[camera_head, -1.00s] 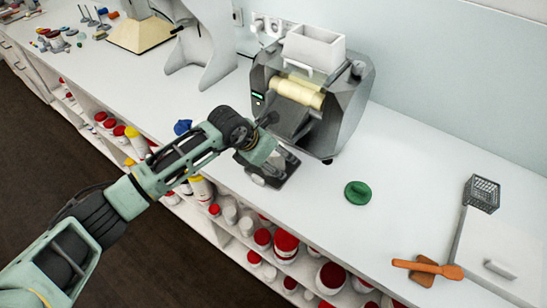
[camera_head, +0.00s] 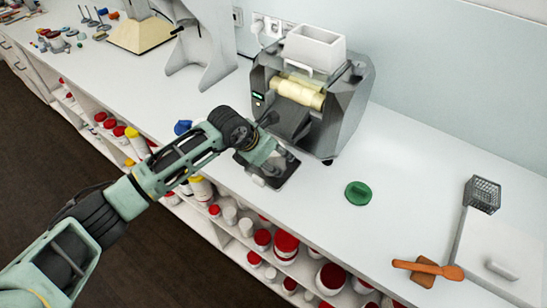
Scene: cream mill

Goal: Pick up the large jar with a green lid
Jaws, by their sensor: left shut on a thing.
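My left gripper (camera_head: 272,172) is low over the counter, right in front of the mill (camera_head: 345,110). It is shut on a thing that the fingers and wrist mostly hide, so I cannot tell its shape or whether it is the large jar. A round green lid (camera_head: 358,193) lies on the bare counter to the right of the gripper, apart from it. No jar shows under this lid. My right gripper is out of view.
An orange wooden tool (camera_head: 428,269) and a wire basket (camera_head: 482,193) are at the right. Shelves below the counter hold several jars with red or yellow lids (camera_head: 286,243). A blue object (camera_head: 183,127) lies behind my arm. The counter around the green lid is clear.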

